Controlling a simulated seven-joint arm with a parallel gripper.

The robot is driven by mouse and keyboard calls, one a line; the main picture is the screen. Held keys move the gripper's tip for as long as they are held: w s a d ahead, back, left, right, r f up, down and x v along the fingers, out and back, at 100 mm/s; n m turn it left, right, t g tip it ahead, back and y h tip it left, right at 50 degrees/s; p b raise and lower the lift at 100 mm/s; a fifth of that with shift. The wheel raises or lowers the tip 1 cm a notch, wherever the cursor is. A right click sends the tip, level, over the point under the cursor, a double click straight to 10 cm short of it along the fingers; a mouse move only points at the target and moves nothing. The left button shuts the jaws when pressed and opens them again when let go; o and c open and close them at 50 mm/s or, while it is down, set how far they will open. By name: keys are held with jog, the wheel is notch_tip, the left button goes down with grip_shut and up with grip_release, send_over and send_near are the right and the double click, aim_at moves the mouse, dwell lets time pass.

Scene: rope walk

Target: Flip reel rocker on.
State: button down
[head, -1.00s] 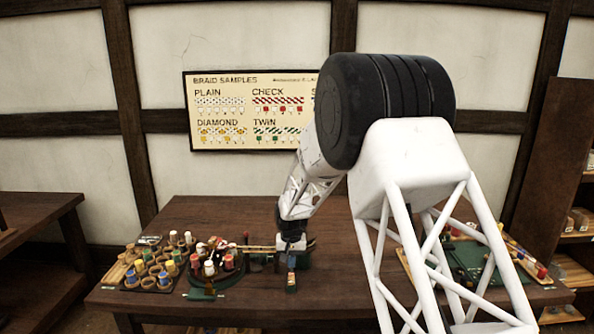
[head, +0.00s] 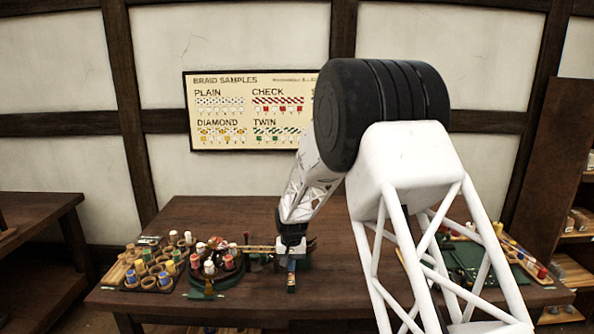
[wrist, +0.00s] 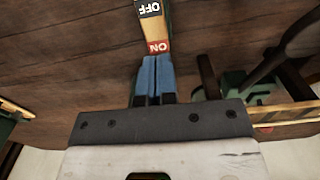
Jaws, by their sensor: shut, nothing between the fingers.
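The reel rocker (wrist: 152,28) shows in the wrist view as a small switch with a black end marked OFF and a tan end with a red ON label. My gripper (wrist: 150,62) has its blue fingertips shut together with nothing between them, right at the ON end. Whether the tips touch the rocker I cannot tell. In the head view my gripper (head: 291,262) is low over the front middle of the table, and the rocker's small box (head: 291,283) shows just below it. The rocker's tilt is not clear.
Left of my gripper stands a round green carousel (head: 212,281) with several bobbins, and beside it a rack (head: 128,283) of bobbins and rings. A green board (head: 470,258) lies at the right, partly behind my arm. The table (head: 345,285) between is mostly clear.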

jog(key=shift+f, duration=0.8)
dwell(0.4)
jog(key=shift+r, duration=0.15)
notch_tip(320, 180, up, 8)
dwell(1.2)
